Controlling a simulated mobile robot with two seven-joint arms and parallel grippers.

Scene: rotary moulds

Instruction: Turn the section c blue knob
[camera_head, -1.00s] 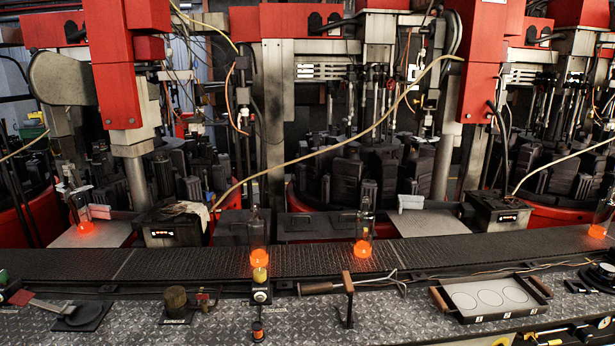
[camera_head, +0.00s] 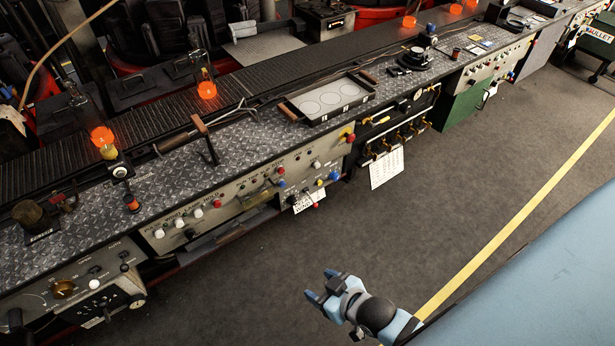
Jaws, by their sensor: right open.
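A round blue knob (camera_head: 334,175) sits on the front panel (camera_head: 316,168) of the long bench, low and near the middle of the view. A smaller blue knob (camera_head: 281,184) is to its left on the same panel. I cannot read which section either belongs to. My right gripper (camera_head: 321,285) is open and empty above the floor, below and apart from the panel, with its fingers toward the upper left. My left gripper is out of view.
A tray with circles (camera_head: 340,99) and a handled tool (camera_head: 205,140) lie on the bench top. Glowing orange moulded bottles (camera_head: 206,90) stand along the conveyor. Paper tags (camera_head: 387,168) hang from the bench front. The grey floor (camera_head: 440,200) with its yellow line is clear.

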